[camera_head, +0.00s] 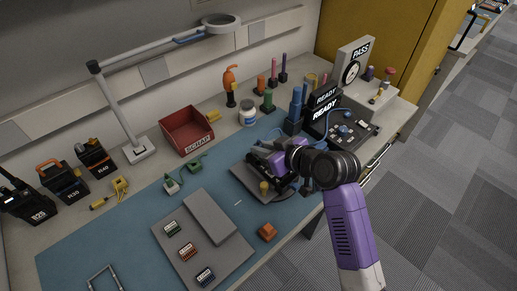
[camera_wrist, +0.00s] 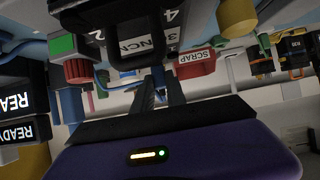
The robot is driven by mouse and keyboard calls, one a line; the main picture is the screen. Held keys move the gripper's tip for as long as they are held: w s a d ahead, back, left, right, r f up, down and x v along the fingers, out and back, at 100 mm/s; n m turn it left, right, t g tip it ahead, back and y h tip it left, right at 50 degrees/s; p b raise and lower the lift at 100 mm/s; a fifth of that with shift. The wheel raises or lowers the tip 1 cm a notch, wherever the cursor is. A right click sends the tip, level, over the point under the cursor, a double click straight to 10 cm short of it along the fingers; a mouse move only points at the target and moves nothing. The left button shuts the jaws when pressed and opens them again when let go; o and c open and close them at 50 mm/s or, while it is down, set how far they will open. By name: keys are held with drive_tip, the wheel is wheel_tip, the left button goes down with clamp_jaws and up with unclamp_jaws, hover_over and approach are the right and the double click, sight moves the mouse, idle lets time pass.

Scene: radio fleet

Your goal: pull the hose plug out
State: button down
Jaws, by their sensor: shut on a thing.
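The wrist view is upside down. My gripper (camera_head: 270,158) is over a grey fixture plate (camera_head: 247,182) on the blue mat, and its fingers also show in the wrist view (camera_wrist: 160,92). They are shut on a small blue piece between the tips, which looks like the hose plug (camera_wrist: 158,79). A thin blue hose (camera_head: 272,132) runs behind the gripper towards the black READY boxes. The gripper and arm hide the plug in the head view, and whether it is still seated cannot be told.
The READY box (camera_head: 325,108) and a control panel (camera_head: 350,130) stand close right of the gripper. A yellow knob (camera_head: 264,187) is on the fixture's front. A red SCRAP bin (camera_head: 186,130) and lamp stand behind. Grey tray (camera_head: 205,245) and orange block (camera_head: 267,232) lie in front.

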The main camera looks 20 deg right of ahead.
drive_tip(key=shift+r+p, duration=0.95)
drive_tip(key=shift+r, duration=0.15)
idle(0.8)
drive_tip(key=shift+r+p, duration=1.6)
drive_tip(key=shift+r, duration=0.15)
